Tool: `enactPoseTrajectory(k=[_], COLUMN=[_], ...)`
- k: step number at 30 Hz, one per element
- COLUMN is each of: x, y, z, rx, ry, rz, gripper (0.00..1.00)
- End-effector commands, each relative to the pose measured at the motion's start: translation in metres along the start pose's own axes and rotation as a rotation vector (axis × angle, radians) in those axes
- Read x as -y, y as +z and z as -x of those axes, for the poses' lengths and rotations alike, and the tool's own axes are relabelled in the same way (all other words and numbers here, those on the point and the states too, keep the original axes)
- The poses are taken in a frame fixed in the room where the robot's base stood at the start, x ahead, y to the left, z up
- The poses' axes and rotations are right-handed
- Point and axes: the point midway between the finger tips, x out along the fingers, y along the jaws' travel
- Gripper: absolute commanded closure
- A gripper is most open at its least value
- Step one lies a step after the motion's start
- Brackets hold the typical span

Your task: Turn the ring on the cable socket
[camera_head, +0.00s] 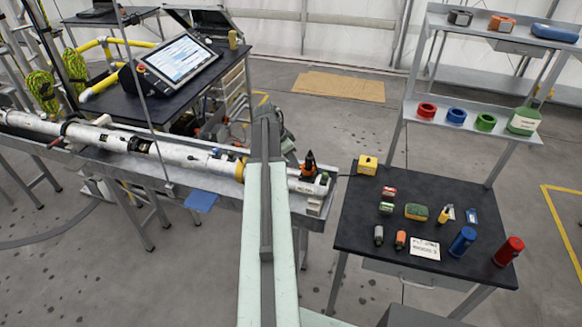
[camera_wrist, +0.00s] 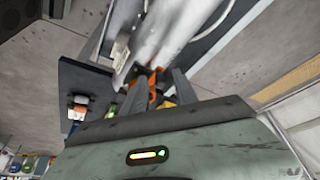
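A black upright cone-shaped fitting with an orange band (camera_head: 308,166) stands on the right end of the long white tube assembly; it looks like the cable socket with its ring. In the wrist view an orange part (camera_wrist: 153,86) with dark pieces shows at my fingertips. My gripper (camera_wrist: 163,84) has its two dark fingers apart, with orange and yellow showing in the gap. I cannot tell whether either finger touches the ring. In the head view my arm reaches toward the tube, and its end is just left of the fitting; the fingertips are hidden there.
The white tube (camera_head: 190,155) lies along a grey bench. On the right, a dark table (camera_head: 365,225) holds a yellow box (camera_head: 368,164), small parts and blue and red cylinders. A shelf (camera_head: 455,125) with coloured rings stands behind it. A black cart (camera_head: 120,103) carries a screen (camera_head: 180,60).

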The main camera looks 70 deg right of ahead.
Motion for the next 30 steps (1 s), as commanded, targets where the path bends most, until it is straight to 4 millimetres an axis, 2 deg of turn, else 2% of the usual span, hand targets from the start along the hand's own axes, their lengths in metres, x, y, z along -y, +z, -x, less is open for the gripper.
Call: enactPoseTrajectory(k=[6,10,14,21,30], x=[0.0,0.0,-0.004,-0.002,-0.013], y=[0.0,0.0,0.005,0.002,0.009], z=[0.0,0.0,0.002,0.001,0.004], rx=[0.0,0.0,0.0,0.0,0.0], ry=[-0.001,-0.001,-0.001,-0.012,-0.078], rz=[0.001,0.001,0.003,0.026,0.186], gripper=[0.65,1.0,1.0,1.0,1.0])
